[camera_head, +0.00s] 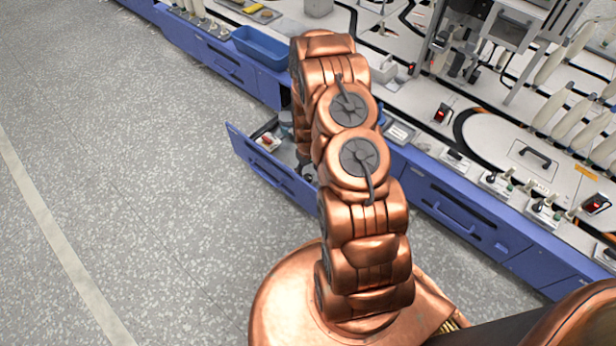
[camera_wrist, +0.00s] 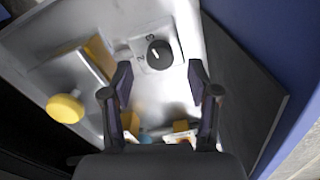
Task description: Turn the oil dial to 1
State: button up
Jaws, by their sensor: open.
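The oil dial (camera_wrist: 161,57) is a round black knob with a short white pointer line, in the wrist view. It sits on a pale plate where a 2 and a 3 can be read at its left and upper left. The pointer slants toward the upper left; I cannot tell its exact setting. My gripper (camera_wrist: 160,77) is open, with one finger on each side below the dial, and nothing shows between the fingertips. Whether they touch the dial cannot be told. In the head view my arm hides the dial and most of the gripper.
An open blue drawer (camera_head: 272,177) stands out from the bench under my arm. A yellow round knob (camera_wrist: 65,107) is at the wrist view's left. A dark panel (camera_wrist: 238,95) lies at its right. A blue bin (camera_head: 262,47) is on the bench; the floor at left is clear.

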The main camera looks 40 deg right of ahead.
aim_at(308, 177)
jog(key=shift+f+b, duration=0.35)
jog(key=shift+f, duration=1.45)
